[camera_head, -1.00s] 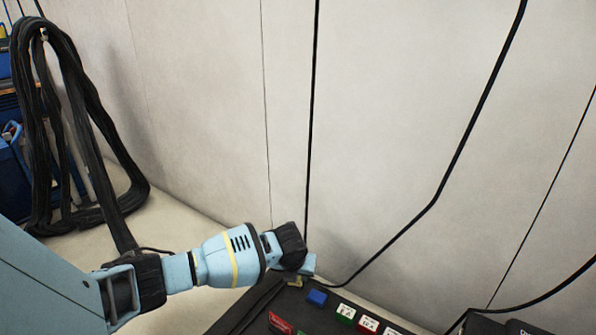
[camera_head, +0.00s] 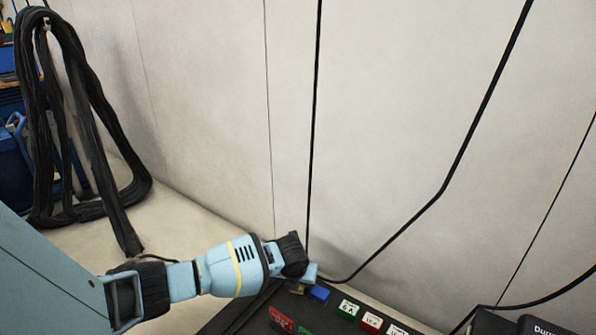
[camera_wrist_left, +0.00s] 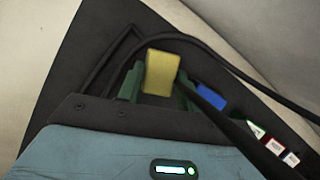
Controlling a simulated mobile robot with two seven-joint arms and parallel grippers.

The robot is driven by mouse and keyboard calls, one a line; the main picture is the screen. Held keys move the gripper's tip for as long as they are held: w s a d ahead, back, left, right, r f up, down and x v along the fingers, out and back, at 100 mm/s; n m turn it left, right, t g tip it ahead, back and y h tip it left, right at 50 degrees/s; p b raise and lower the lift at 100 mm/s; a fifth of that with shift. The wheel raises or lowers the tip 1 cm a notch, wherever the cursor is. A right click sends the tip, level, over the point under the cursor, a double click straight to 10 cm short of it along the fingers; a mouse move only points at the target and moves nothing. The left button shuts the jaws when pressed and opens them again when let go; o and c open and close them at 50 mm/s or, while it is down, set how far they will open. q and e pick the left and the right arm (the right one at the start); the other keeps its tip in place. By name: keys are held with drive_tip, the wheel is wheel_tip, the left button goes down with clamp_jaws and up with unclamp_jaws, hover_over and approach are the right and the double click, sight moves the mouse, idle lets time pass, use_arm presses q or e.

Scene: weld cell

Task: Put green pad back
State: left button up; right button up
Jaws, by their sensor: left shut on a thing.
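My left gripper (camera_head: 304,280) reaches in from the left, low over the far left corner of a dark panel (camera_head: 248,312). In the left wrist view a yellow block (camera_wrist_left: 162,72) sits between the two dark green fingers of my left gripper (camera_wrist_left: 158,88), which is shut on it. The yellow block (camera_head: 298,290) barely shows under the gripper in the head view. I cannot tell if it touches the panel. A blue block (camera_head: 319,293) is just right of it. A green piece (camera_head: 305,331) is cut off by the bottom edge. My right gripper is not in view.
A red labelled block (camera_head: 281,318) and a row of labelled blocks, the first one green and white (camera_head: 348,309), are on the panel. A black cable (camera_head: 440,190) hangs behind along the pale wall (camera_head: 390,110). A black cable bundle (camera_head: 75,130) hangs at left.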

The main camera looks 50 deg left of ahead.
use_arm(q)
drive_tip(key=o, duration=0.6)
drive_tip(key=shift+r, duration=0.15)
drive_tip(key=p+v, duration=0.6)
drive_tip(key=v, duration=0.6)
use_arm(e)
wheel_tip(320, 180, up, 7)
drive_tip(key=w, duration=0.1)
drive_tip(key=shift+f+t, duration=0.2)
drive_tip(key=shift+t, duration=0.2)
use_arm(q)
drive_tip(key=shift+w+a, duration=0.1)
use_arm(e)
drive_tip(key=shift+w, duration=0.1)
